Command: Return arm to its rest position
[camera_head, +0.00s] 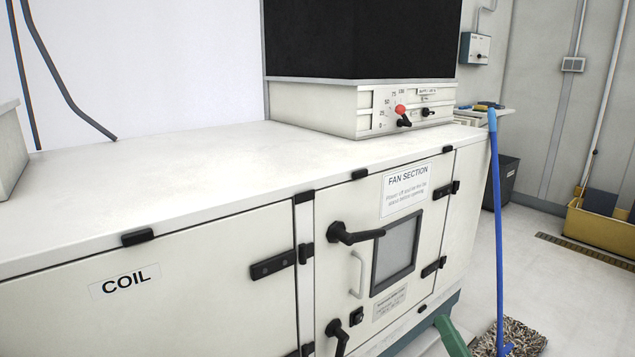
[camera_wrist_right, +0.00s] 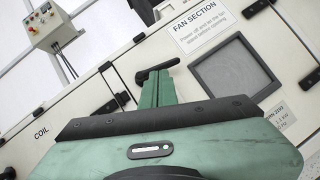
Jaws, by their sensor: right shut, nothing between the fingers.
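My right gripper shows in the head view as a green piece (camera_head: 449,333) at the bottom edge, low in front of the right end of a large white cabinet (camera_head: 190,290). In the right wrist view its green fingers (camera_wrist_right: 155,88) are together and hold nothing. They point toward the cabinet's fan section door. A black door handle (camera_wrist_right: 158,70) appears just behind the fingertips there. In the head view that handle (camera_head: 352,236) is well up and left of the gripper, with open space between. My left gripper is not in view.
A blue-handled mop (camera_head: 496,210) stands right of the gripper, its head (camera_head: 510,338) on the floor. A yellow bin (camera_head: 598,225) and a dark bin (camera_head: 502,182) are further back. A damper box (camera_head: 315,105) with a red-knobbed lever sits on the cabinet. The right floor is mostly clear.

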